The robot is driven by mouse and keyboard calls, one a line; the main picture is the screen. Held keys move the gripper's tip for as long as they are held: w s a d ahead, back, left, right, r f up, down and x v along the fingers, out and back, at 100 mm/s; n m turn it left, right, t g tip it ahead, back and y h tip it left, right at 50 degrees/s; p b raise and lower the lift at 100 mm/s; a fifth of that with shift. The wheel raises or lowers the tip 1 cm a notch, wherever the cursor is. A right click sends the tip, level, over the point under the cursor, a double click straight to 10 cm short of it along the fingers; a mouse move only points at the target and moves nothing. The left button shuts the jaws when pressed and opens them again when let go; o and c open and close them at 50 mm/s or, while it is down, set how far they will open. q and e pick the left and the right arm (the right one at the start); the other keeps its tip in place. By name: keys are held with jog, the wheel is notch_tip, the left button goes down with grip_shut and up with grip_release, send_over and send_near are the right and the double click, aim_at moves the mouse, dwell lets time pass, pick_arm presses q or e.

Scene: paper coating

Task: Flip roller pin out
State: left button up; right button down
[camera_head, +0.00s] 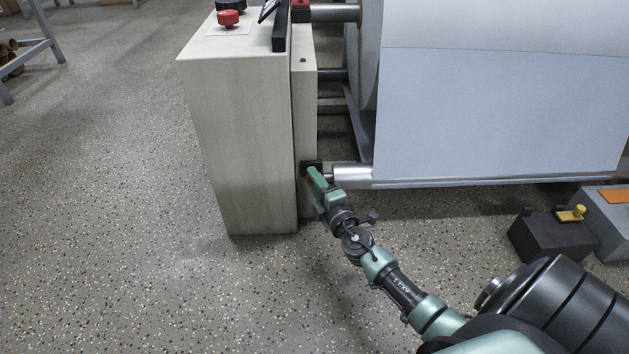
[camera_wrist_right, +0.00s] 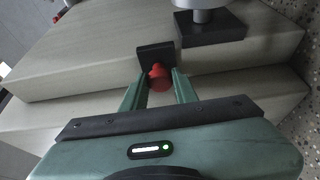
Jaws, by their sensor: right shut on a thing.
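A small red roller pin (camera_wrist_right: 159,77) sits at a black bracket (camera_wrist_right: 156,54) on the pale machine cabinet in the right wrist view. My right gripper (camera_wrist_right: 158,84) has its two green fingers on either side of the red pin and is shut on it. In the head view, my right gripper (camera_head: 315,178) reaches the cabinet's lower front edge, beside the left end of a silver roller (camera_head: 352,173). The fingers mostly hide the pin there. My left gripper is not in view.
The pale cabinet (camera_head: 240,130) stands left of a large white paper roll (camera_head: 500,110). A red emergency knob (camera_head: 228,18) is on its top. A black box (camera_head: 548,235) with a yellow part lies at the right.

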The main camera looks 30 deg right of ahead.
jog(key=shift+s+a+f, duration=0.1)
jog(key=shift+s+a, duration=0.3)
jog(key=shift+s, duration=0.2)
jog(key=shift+s+a, duration=0.35)
jog(key=shift+s, duration=0.25)
jog(key=shift+s+a, duration=0.15)
jog(key=shift+s, duration=0.1)
jog(key=shift+a, duration=0.1)
jog(key=c, duration=1.1)
grip_release()
jog(key=shift+s, duration=0.1)
send_near(308, 179)
jog(key=shift+s+a+b, duration=0.2)
jog(key=shift+s+b, duration=0.2)
jog(key=shift+s, duration=0.8)
